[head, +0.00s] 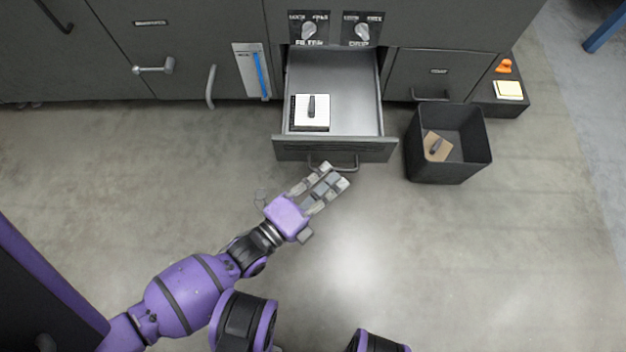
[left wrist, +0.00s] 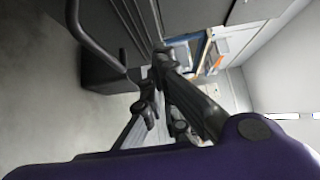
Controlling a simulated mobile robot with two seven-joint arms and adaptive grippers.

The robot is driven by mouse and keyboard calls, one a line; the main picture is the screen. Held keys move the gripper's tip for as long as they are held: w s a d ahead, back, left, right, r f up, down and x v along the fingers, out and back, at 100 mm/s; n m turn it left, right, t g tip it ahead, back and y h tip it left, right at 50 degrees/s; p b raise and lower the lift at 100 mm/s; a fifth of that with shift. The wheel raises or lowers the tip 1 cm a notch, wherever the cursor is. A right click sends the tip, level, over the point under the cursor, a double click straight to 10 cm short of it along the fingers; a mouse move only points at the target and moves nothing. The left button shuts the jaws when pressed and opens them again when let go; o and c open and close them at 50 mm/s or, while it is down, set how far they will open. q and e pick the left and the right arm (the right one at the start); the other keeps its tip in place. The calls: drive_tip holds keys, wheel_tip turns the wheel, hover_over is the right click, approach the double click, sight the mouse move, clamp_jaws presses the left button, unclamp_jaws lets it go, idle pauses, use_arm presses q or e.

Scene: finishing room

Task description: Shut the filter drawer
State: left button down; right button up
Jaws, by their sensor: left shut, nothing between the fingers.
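The filter drawer (head: 335,95) stands pulled out of the dark cabinet in the head view, under the dial marked FILTER (head: 309,30). A white filter block (head: 312,112) with a dark handle lies inside it at the front left. The drawer's bar handle (head: 335,163) is on its front face. My left gripper (head: 334,179) is shut and empty, its fingertips just in front of the drawer front, close to the handle; I cannot tell whether they touch. A dark bar handle also shows in the left wrist view (left wrist: 95,45). My right gripper is not in view.
A black bin (head: 447,170) holding a brown block with a dark handle (head: 437,146) stands on the floor right of the drawer. A low dark ledge (head: 511,103) with an orange item and a yellow pad is farther right. The grey floor in front is clear.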

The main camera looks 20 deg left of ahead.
use_arm(q)
drive_tip(key=w, duration=0.1)
drive_tip(key=w+b, duration=0.1)
drive_tip(key=w, duration=0.3)
drive_tip(key=shift+a+b, duration=0.25)
drive_tip(key=shift+b, duration=0.15)
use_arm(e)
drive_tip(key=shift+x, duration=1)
